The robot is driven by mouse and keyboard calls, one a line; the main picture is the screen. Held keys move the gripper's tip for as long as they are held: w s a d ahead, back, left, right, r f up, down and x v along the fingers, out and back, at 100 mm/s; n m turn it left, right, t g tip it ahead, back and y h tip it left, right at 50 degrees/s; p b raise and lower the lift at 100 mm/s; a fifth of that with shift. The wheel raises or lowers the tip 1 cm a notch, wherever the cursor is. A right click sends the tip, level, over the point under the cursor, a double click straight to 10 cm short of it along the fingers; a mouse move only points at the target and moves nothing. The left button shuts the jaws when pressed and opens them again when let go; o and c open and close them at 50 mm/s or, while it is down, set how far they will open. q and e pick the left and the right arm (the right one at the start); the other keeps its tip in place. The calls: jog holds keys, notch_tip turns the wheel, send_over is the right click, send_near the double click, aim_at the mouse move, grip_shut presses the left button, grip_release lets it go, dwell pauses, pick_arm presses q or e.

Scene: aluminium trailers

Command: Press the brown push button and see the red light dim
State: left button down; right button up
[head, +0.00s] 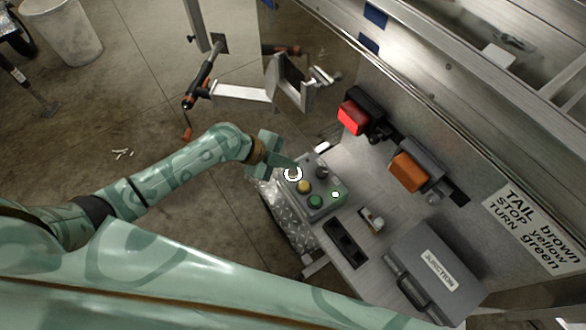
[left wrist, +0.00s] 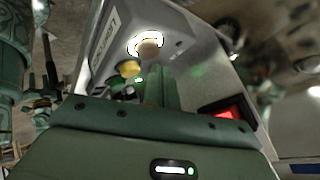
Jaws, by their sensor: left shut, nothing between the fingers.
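The brown push button (left wrist: 149,48) sits on a grey control box with a bright white ring around it. In the head view the button (head: 293,174) is mostly a glowing ring, its brown cap hard to see. My left gripper (head: 284,166) is shut and empty, its tips close beside the button at the box's far left corner. I cannot tell whether they touch it. In the left wrist view its fingers (left wrist: 163,88) point towards the box. The red light (head: 352,117) glows bright red on the trailer panel, and its red glow (left wrist: 228,115) also shows in the wrist view.
A yellow button (head: 304,187), a green button (head: 316,201) and a dark knob (head: 321,172) share the box. An amber lamp (head: 407,172), a grey case (head: 435,270) and a sign (head: 535,230) stand to the right. A metal jack (head: 240,92) is behind.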

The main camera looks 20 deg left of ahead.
aim_at(289, 172)
pick_arm(q)
notch_tip(289, 172, up, 6)
jog(key=p, duration=0.4)
dwell(0.4)
